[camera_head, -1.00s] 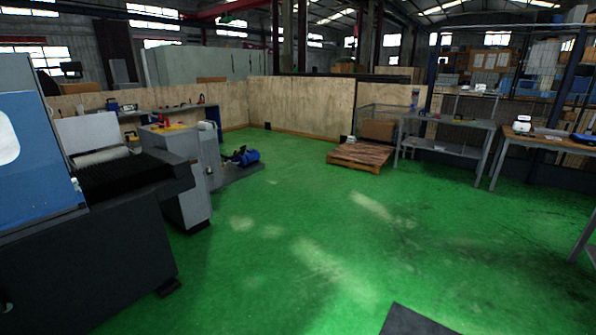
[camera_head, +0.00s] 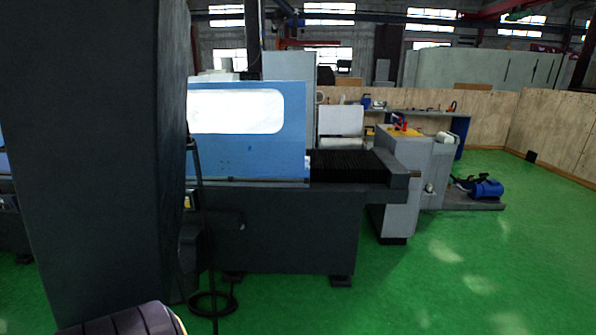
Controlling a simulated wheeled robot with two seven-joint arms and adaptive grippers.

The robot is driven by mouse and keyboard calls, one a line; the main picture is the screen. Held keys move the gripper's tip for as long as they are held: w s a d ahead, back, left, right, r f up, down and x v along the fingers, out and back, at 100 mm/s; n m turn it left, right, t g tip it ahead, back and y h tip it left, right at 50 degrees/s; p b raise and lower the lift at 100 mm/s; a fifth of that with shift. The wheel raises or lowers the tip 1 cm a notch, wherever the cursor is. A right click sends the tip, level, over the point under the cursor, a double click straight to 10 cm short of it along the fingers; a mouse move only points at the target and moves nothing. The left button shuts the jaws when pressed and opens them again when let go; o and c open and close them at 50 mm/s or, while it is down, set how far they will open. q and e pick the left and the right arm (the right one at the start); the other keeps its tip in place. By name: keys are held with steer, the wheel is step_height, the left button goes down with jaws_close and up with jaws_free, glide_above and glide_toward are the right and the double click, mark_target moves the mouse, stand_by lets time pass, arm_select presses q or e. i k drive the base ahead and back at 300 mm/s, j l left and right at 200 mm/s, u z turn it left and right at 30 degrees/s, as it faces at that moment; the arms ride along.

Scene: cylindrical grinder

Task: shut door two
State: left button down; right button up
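The cylindrical grinder has a dark grey base (camera_head: 295,225). A blue door panel (camera_head: 250,100) with a pale window stands on it in the left half of the head view. Its right edge ends beside the black ribbed bellows cover (camera_head: 350,165). Another strip of blue shows at the far left, mostly hidden behind a tall dark column. I cannot tell which panel is door two, or whether the blue panel is fully shut. Neither of my grippers is in view.
The tall dark column (camera_head: 100,150) stands close and blocks much of the left. A cable (camera_head: 210,300) lies coiled on the floor by the machine. A grey cabinet (camera_head: 405,180) and a blue motor unit (camera_head: 487,189) stand to the right. Green floor (camera_head: 440,290) is clear at lower right.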

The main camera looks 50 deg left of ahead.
mark_target(248, 114)
steer(key=i+u, duration=0.3)
steer(key=u, duration=0.15)
steer(key=i+u, duration=0.75)
steer(key=i+l+u, duration=0.1)
steer(key=u, duration=0.2)
steer(key=i, duration=0.05)
